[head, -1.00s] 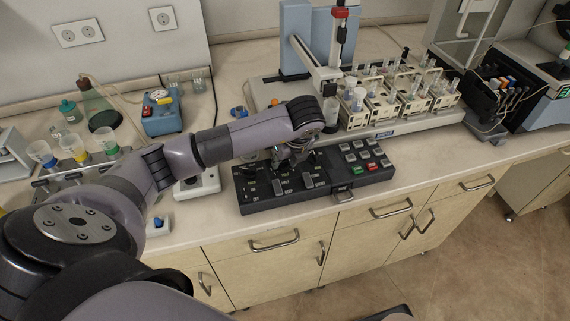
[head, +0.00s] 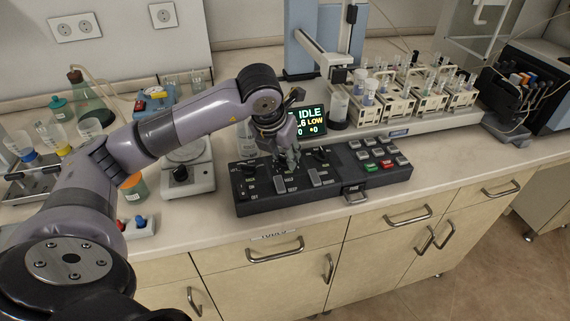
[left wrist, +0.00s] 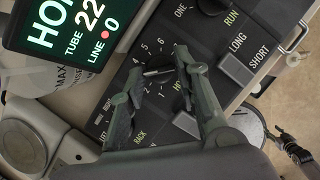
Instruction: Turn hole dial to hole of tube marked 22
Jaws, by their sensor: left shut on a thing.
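The black control panel (head: 262,206) lies on the counter, below the tube racks. In the left wrist view, the hole dial (left wrist: 158,71) is a dark knob ringed by white numerals, among them 1, 2, 4, 5 and 6. My left gripper (head: 287,160) is over the left half of the panel. In the left wrist view its fingers (left wrist: 158,69) stand on either side of the dial and are shut on it. The dial's pointer mark is too small to read surely. A screen (left wrist: 72,25) beside it shows "TUBE 22" and "LINE 0". My right gripper is not in view.
Tube racks (head: 396,108) with several tubes stand behind the panel at right. A display (head: 309,121) reading "IDLE" and "LOW" stands behind my gripper. Other switches and buttons sit close around the dial.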

